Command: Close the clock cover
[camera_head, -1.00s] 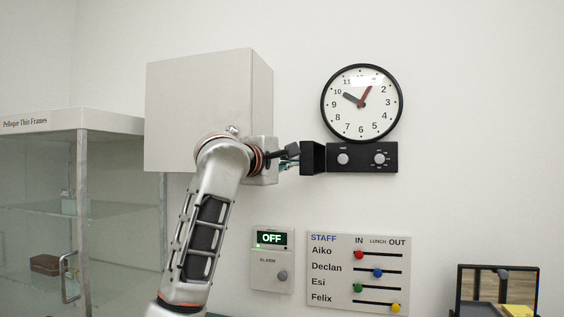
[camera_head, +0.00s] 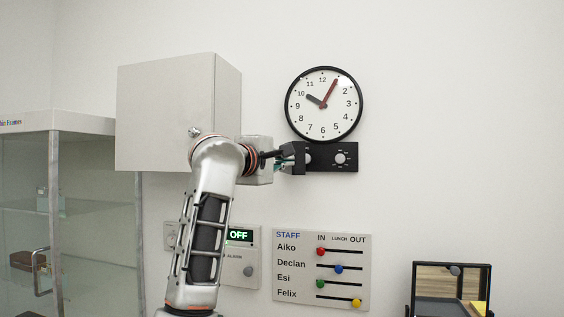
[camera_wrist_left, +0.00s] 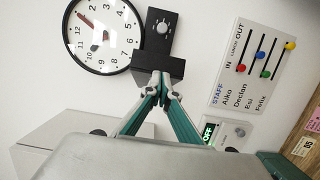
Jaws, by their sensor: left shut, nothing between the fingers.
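The round wall clock (camera_head: 324,104) has a black rim and a black control panel (camera_head: 350,163) below it. The cover, a black flap (camera_head: 299,157), stands out from the panel's left side, partly open. It overlaps the area beside the left knob. My left gripper (camera_head: 284,158) is shut and empty at the flap's outer left side. In the left wrist view its fingertips (camera_wrist_left: 159,88) meet right at the dark flap (camera_wrist_left: 158,66); whether they touch it I cannot tell. One knob (camera_wrist_left: 162,28) shows there; the flap hides the other. My right gripper is not in view.
A pale wall cabinet (camera_head: 165,110) is left of the clock, close behind my left arm. Below are an alarm box (camera_head: 248,270) and a staff slider board (camera_head: 288,262). Wall right of the clock is bare.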

